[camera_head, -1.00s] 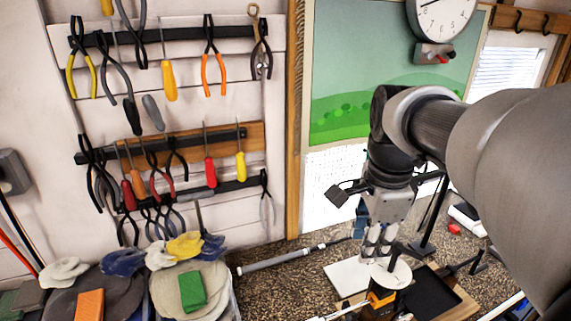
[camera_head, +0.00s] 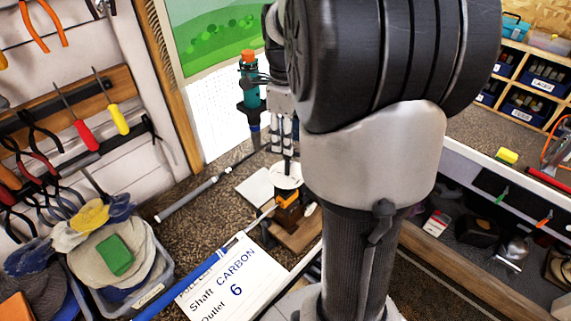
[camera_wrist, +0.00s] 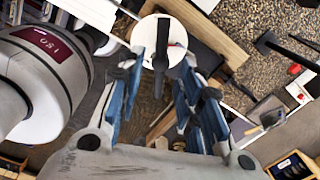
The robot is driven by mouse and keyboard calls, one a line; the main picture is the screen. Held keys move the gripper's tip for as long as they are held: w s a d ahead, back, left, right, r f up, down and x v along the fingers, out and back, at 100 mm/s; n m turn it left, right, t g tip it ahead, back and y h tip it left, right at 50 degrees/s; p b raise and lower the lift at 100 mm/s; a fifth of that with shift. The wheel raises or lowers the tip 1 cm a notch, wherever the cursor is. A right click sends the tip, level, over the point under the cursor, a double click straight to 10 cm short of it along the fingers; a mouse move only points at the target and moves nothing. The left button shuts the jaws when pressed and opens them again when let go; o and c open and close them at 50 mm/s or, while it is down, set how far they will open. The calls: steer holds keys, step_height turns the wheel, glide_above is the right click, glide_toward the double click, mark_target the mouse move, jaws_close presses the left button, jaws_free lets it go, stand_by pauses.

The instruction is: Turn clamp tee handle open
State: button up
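The dark clamp tee handle (camera_wrist: 160,66) shows in the wrist view against a round white disc (camera_wrist: 148,29). My gripper (camera_wrist: 172,66) is open, with its blue-padded fingers apart and the dark handle seen between them. Whether the fingers touch the handle cannot be told. In the head view my gripper (camera_head: 283,136) points down just above the white disc (camera_head: 287,174). An orange and black clamp body (camera_head: 288,197) sits below the disc. The handle is hard to make out there, partly hidden by the fingers.
My arm blocks much of the head view. A blue shaft (camera_head: 190,275) and a label card (camera_head: 232,278) lie in front of the clamp. A white plate (camera_head: 256,188) and a grey shaft (camera_head: 200,190) are to its left. A tub of gloves (camera_head: 150,280) stands further left.

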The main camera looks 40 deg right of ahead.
mark_target(287, 174)
step_height(287, 174, down, 10)
steer(key=shift+d+r+b, duration=0.15)
steer(key=shift+r+b, duration=0.05)
steer(key=shift+b, duration=0.4)
steer(key=shift+c, duration=0.2)
jaws_close()
